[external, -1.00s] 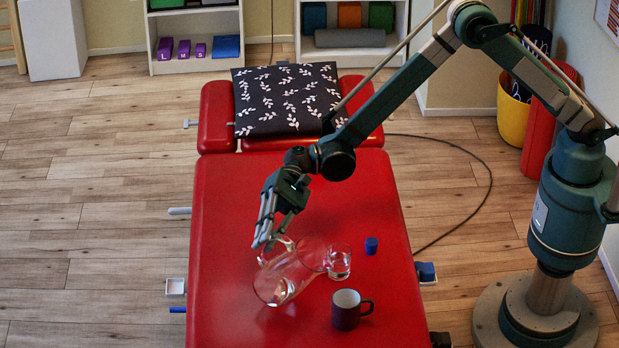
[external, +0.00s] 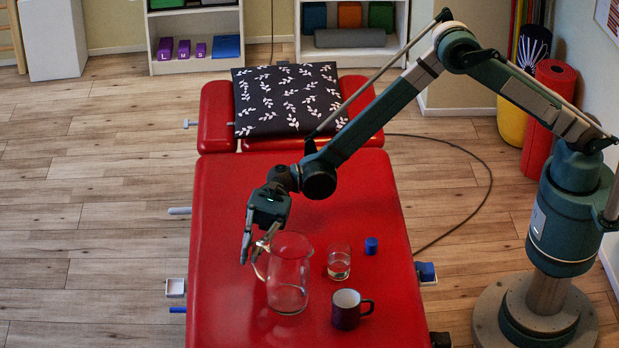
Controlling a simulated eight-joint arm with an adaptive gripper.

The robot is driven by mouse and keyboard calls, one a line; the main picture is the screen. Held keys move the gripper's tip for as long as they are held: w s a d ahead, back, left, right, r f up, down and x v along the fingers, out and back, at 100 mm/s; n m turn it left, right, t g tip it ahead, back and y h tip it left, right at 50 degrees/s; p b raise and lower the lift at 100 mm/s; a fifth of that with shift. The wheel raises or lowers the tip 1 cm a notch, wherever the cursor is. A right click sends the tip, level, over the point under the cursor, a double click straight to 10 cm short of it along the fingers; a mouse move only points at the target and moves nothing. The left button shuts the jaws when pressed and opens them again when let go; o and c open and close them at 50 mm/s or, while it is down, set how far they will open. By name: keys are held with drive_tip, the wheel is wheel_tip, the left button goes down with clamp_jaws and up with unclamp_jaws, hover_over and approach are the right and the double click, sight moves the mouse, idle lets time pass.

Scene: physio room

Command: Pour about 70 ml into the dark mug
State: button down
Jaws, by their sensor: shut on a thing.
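A clear glass jug (external: 289,274) stands upright over the red table, left of the cups. A little clear liquid seems to show low in it. My gripper (external: 254,250) is shut on the jug's handle at its left side. I cannot tell whether the jug's base touches the table. The dark mug (external: 346,314) stands upright to the right of the jug, its handle pointing right. Its inside is pale, and I cannot tell whether it holds liquid. A short drinking glass (external: 339,262) stands behind the mug with some clear liquid in it.
A small blue cylinder (external: 371,246) stands right of the glass. The red padded table (external: 225,215) is clear behind the jug. A dark leaf-patterned cushion (external: 288,100) lies at its far end. A cable (external: 480,205) runs along the floor at right.

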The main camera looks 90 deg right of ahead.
drive_tip(key=shift+w+f+m, duration=0.15)
drive_tip(key=shift+f+m, duration=0.25)
